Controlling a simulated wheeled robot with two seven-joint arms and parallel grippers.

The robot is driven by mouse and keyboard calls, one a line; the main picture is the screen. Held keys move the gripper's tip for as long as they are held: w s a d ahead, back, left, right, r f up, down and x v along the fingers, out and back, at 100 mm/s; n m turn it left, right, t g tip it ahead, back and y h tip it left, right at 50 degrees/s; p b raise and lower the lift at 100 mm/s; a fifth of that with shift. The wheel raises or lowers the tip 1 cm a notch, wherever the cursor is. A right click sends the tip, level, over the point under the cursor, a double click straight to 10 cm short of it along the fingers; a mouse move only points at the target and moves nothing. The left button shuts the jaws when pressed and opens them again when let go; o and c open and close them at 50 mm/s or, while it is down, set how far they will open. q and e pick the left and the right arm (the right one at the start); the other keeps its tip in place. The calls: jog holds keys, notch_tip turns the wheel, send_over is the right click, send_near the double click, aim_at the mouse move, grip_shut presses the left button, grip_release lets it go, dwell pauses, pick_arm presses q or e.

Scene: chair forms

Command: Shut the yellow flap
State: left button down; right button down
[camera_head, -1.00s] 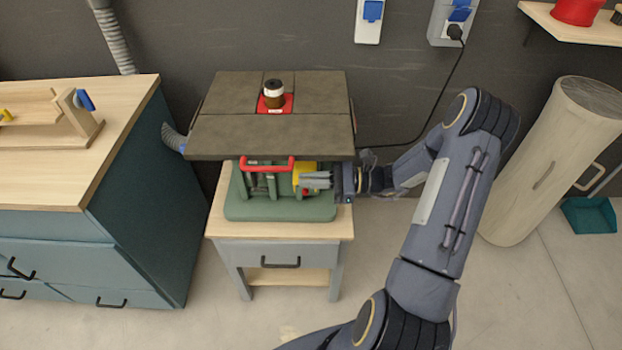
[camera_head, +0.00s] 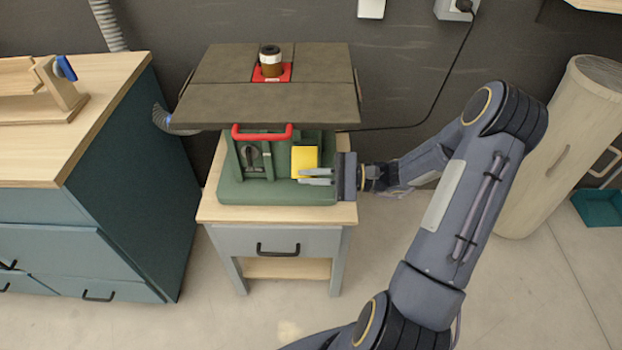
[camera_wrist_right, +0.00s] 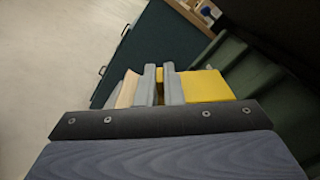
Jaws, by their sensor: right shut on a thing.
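The yellow flap (camera_head: 304,160) is on the front of a green machine body (camera_head: 270,195), right of a dark slot. Its broad face now points forward, but I cannot tell whether it sits fully flush. My right gripper (camera_head: 316,176) reaches in from the right, with its fingers at the flap's lower right. In the right wrist view the flap (camera_wrist_right: 207,86) lies right of the fingers. A small yellow part shows between the close-set fingertips (camera_wrist_right: 160,80), and the gripper is shut on it. My left gripper is out of view.
A dark tabletop (camera_head: 215,100) with a red handle (camera_head: 262,132) below its front edge overhangs the machine. A cup (camera_head: 271,60) stands on top. The machine rests on a small wooden-topped stand (camera_head: 215,212). A teal cabinet (camera_head: 130,180) is at left; the floor in front is clear.

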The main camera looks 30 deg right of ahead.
notch_tip(320, 180, down, 8)
jog(key=w+d+n+b, duration=0.1)
jog(key=w+n+b, duration=0.1)
jog(key=n+b, duration=0.8)
jog(key=shift+w+d+b, duration=0.35)
jog(key=shift+w+b, duration=0.05)
jog(key=shift+b, duration=1.95)
jog(key=c, duration=1.6)
grip_release()
jog(key=shift+o, duration=0.2)
jog(key=shift+d, duration=0.1)
jog(key=p+v, duration=0.1)
jog(key=v, duration=0.6)
jog(key=shift+s+d, duration=0.2)
jog(key=shift+d, duration=0.15)
